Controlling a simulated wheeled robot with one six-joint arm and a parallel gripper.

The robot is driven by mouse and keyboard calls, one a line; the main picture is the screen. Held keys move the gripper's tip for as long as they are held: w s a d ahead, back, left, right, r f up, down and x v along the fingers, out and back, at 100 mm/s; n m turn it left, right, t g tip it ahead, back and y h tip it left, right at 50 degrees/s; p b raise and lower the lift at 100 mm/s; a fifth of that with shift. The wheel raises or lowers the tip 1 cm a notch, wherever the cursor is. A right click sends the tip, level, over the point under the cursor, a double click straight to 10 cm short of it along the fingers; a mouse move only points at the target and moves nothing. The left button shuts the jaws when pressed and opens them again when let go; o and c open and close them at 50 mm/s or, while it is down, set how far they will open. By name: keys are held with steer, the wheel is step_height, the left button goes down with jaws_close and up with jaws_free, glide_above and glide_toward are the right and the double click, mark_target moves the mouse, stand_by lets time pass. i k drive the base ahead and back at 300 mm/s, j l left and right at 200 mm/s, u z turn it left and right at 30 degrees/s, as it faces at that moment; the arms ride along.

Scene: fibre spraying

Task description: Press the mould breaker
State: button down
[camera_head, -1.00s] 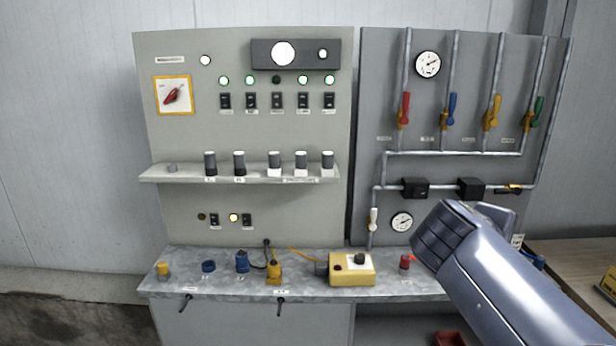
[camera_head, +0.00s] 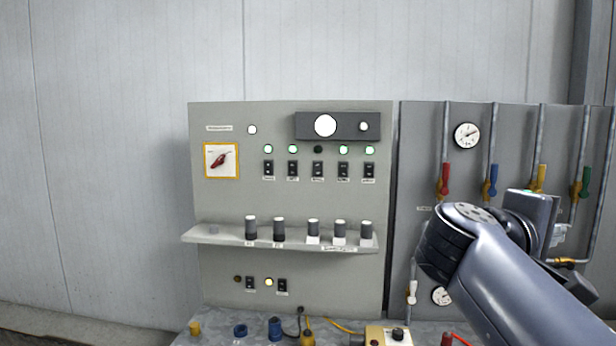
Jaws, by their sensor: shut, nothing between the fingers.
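A row of black breaker switches stands on the upper part of the grey control panel (camera_head: 290,205), each with a small label too small to read, so I cannot tell which one is the mould breaker. The row runs from the left switch (camera_head: 268,168) through the middle switch (camera_head: 318,170) to the right switch (camera_head: 369,170). The lamp over the middle switch (camera_head: 318,149) is dark; the other lamps in the row glow green-white. My arm reaches in from the lower right, in front of the pipe panel and apart from the switches. I cannot make out my gripper's fingers.
A shelf (camera_head: 200,236) with several dark knobs juts out below the switches. A red rotary switch (camera_head: 222,160) sits left. Pipes with coloured valve handles fill the right panel (camera_head: 420,130). A bench (camera_head: 230,326) with buttons and a yellow box runs along the bottom.

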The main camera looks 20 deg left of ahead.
mark_target(317, 171)
steer(key=i+u, duration=0.15)
steer(key=u, duration=0.35)
steer(key=i+u, duration=0.15)
steer(key=u, duration=0.3)
steer(key=i+l+u, duration=0.1)
steer(key=u, duration=0.4)
steer(key=i+l+u, duration=0.2)
steer(key=i+l, duration=0.2)
steer(key=l, duration=0.2)
steer(key=i+l+u, duration=0.1)
steer(key=l, duration=0.25)
steer(key=i+l+u, duration=0.1)
steer(key=i+l, duration=0.15)
